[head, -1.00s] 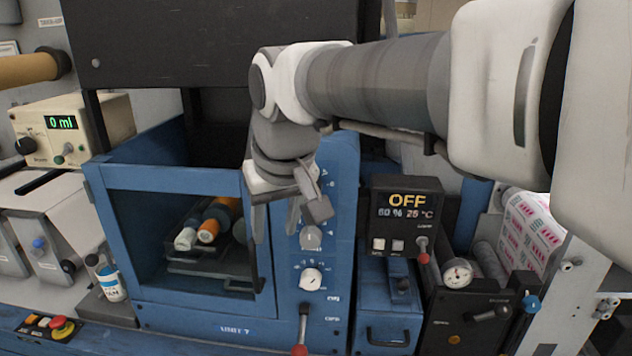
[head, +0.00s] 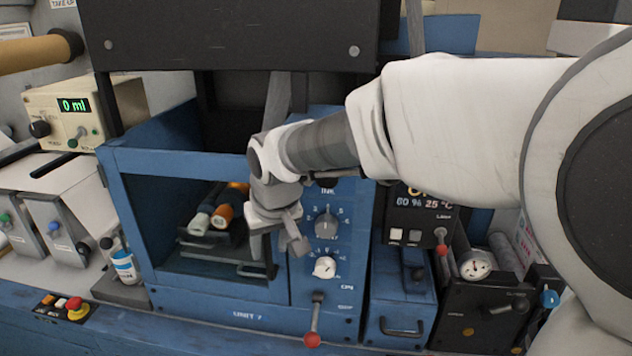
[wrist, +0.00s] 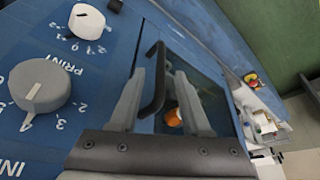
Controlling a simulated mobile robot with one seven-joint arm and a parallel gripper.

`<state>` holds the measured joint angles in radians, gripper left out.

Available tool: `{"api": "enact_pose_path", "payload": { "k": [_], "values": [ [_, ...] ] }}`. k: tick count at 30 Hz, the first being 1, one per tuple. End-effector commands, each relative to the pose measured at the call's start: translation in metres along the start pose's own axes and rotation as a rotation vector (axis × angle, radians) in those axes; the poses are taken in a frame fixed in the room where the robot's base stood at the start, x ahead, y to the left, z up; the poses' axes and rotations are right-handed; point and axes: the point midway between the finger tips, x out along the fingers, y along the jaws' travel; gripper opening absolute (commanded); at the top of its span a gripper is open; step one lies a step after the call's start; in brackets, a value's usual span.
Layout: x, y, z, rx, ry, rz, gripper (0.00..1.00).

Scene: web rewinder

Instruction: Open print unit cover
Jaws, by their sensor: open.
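The print unit cover is a blue-framed window (head: 135,225) on the front of the unit marked UNIT 7, and it looks shut. Rollers with white and orange ends (head: 222,212) show through it. Its black bar handle (wrist: 160,88) stands at the cover's edge beside the dial panel. My gripper (head: 279,250) is at that edge, in front of the panel. In the wrist view my gripper (wrist: 158,78) is open, with the handle showing between its two fingers. I cannot tell whether either finger touches it. In the head view my gripper hides much of the handle.
Right of the handle are a grey dial (head: 328,224), a white dial (head: 324,267) and a red-tipped lever (head: 313,338). A dark display box (head: 425,205) stands farther right. A red button (head: 75,304) is on the ledge at lower left.

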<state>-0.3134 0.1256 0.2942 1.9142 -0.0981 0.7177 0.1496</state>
Motion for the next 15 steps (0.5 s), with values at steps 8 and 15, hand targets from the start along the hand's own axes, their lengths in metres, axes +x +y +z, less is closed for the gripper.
{"api": "enact_pose_path", "payload": {
  "k": [8,15],
  "values": [
    [0.037,-0.001,0.000,0.000,-0.002,-0.001,0.47],
    [0.042,0.000,0.000,0.001,0.001,-0.001,0.47]
  ]
}}
